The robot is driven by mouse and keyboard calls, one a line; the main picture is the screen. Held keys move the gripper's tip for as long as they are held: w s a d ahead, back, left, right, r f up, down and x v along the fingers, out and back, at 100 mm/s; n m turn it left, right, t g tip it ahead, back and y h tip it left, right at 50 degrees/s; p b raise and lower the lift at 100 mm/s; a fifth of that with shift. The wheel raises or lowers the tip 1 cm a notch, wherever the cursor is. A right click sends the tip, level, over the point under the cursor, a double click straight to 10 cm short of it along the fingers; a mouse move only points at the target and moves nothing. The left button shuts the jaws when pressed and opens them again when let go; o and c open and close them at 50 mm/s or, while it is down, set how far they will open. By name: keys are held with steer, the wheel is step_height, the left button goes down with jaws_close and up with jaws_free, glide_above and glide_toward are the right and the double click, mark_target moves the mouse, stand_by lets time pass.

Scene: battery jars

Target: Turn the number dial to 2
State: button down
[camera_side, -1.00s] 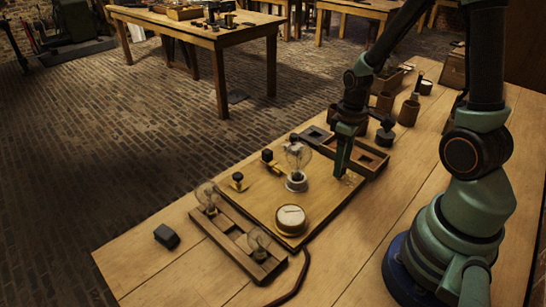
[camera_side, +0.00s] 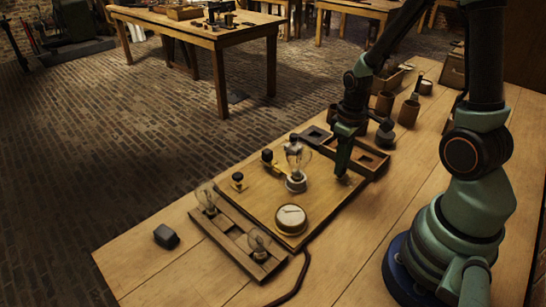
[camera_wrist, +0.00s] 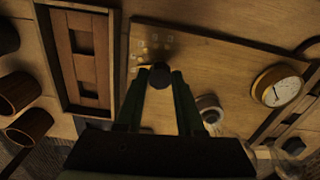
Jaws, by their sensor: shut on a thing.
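The number dial shows in the wrist view as a dark round knob (camera_wrist: 160,75) on the wooden board (camera_wrist: 205,55). Small pale marks lie beside it, too small to read, and a yellowish pointer seems to stick out to its left. My gripper (camera_wrist: 160,78) is shut on the knob, one finger on each side. In the side view my gripper (camera_side: 342,174) reaches down to the right part of the board (camera_side: 255,205), and its fingers hide the knob. Which number the pointer faces cannot be told.
A glass bulb (camera_side: 297,160) stands on the board left of my gripper. A round meter (camera_side: 291,219) sits at its front corner. A wooden rack with bulbs (camera_side: 240,245) lies in front, and a compartmented tray (camera_side: 368,161) is close behind my gripper. A dark block (camera_side: 166,236) lies far left.

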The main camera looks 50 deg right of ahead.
steer(key=m, duration=1)
steer(key=shift+m, duration=0.3)
stand_by(0.4)
steer(key=c, duration=0.5)
jaws_free()
steer(key=shift+r, duration=0.1)
step_height(320, 180, up, 12)
